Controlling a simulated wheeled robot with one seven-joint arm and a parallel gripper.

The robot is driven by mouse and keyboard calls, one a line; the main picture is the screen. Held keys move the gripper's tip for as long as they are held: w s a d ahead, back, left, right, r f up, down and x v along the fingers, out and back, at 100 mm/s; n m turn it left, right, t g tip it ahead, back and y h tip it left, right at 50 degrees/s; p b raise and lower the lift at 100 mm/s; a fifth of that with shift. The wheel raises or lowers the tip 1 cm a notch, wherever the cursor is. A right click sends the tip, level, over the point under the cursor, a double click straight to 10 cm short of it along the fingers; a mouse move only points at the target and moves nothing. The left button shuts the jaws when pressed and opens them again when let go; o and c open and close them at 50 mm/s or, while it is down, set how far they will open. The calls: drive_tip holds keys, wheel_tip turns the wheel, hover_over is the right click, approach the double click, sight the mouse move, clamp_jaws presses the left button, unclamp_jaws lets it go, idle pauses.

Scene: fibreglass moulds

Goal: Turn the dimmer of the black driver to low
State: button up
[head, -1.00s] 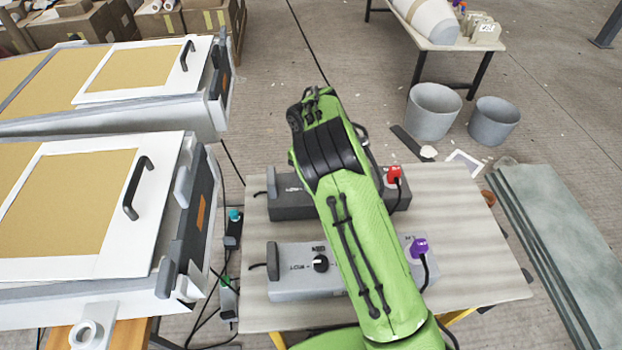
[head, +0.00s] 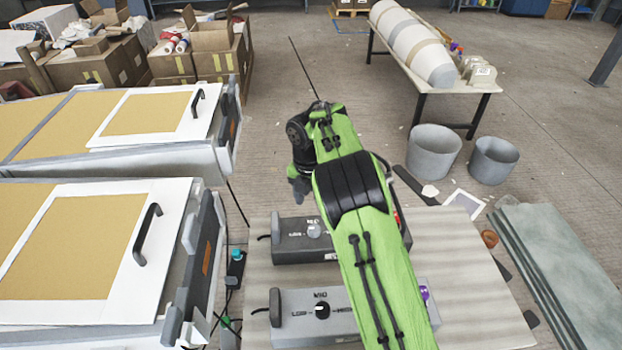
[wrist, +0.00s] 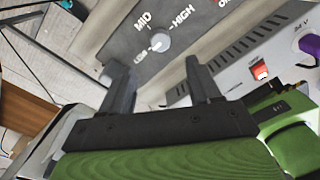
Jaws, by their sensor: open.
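The black driver (head: 290,251) is a dark box at the back of the small table, partly hidden by my arm. Its dimmer is a light grey round knob (head: 314,230). In the wrist view the knob (wrist: 160,41) sits on the dark panel (wrist: 125,42) among the words LOW, MID and HIGH. A pale mark shows on the knob, but its exact direction is too small to tell. My gripper (wrist: 157,68) is open and empty, its fingers apart below the knob in that view, not around it. In the head view my gripper (head: 299,186) is over the table's back edge.
A light grey driver (head: 290,325) with a black knob (head: 322,311) and a purple plug (head: 425,293) stands in front of the black one. Moulds (head: 130,260) lie to the left. Buckets (head: 433,151) stand behind right. The table's right side (head: 465,270) is clear.

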wheel_tip(320, 180, up, 6)
drive_tip(key=shift+w+a+f+p, duration=0.1)
drive_tip(key=shift+a+p, duration=0.05)
drive_tip(key=shift+p, duration=0.75)
drive_tip(key=s+d+r+m+t+y+p, duration=0.1)
drive_tip(key=s+d+r+m+t, duration=0.15)
drive_tip(key=s+r+m, duration=0.55)
drive_tip(key=s+d+r+m+t+y+p, duration=0.1)
drive_tip(key=s+d+r+m, duration=0.2)
drive_tip(key=s+r+m, duration=0.55)
drive_tip(key=s+d+m+t+h+p, duration=0.1)
drive_tip(key=s+d+m, duration=0.4)
drive_tip(key=s+m, duration=0.8)
drive_tip(key=s+t+p, duration=0.1)
drive_tip(key=s, duration=0.2)
drive_tip(key=shift+d+f, duration=0.35)
drive_tip(key=shift+f, duration=0.05)
